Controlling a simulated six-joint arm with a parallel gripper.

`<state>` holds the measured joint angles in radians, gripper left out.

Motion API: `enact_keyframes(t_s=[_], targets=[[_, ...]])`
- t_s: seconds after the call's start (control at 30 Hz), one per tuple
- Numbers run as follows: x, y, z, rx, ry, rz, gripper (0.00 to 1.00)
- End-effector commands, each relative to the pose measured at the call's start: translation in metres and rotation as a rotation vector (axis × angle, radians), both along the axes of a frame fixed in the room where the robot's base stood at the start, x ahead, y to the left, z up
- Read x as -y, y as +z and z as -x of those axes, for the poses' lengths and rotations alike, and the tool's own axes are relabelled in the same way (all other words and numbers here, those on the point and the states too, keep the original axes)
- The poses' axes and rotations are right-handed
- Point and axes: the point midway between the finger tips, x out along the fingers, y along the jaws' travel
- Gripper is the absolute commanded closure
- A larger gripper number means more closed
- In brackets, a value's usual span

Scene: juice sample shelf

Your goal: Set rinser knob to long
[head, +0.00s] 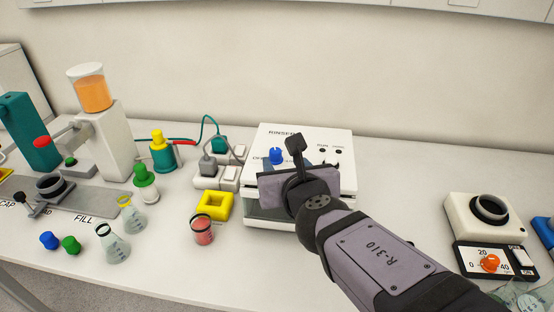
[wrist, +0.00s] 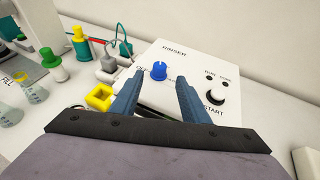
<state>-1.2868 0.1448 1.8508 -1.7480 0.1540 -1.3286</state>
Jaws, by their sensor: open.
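The rinser (head: 310,144) is a white box on the bench, also in the wrist view (wrist: 195,58). Its blue knob (head: 276,155) sits on the sloped top panel and shows in the wrist view (wrist: 159,70). Lettering by the knob is partly hidden, so its setting cannot be read. My gripper (wrist: 154,62) is open and empty, in front of and above the panel. In the wrist view the knob appears between the two blue-grey fingers, slightly beyond their tips; contact is not visible. In the head view my wrist hides much of the panel.
A white START knob (wrist: 217,96) and RUN and DONE lights are on the panel's right. A power strip (head: 208,180), a yellow square holder (head: 214,205) and a red jar (head: 202,230) stand left of the rinser. A dial device (head: 470,220) stands far right.

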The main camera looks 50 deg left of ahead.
Motion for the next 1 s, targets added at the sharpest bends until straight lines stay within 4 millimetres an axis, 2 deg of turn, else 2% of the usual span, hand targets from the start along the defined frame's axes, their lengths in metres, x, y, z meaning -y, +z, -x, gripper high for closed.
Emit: enact_keyframes(t_s=[0.27,0.7,1.0], targets=[[-0.007,-0.003,-0.003,0.0,0.001,0.001,0.58],[-0.048,-0.022,-0.023,0.0,0.0,0.001,0.58],[-0.061,-0.027,-0.029,0.0,0.0,0.0,0.58]])
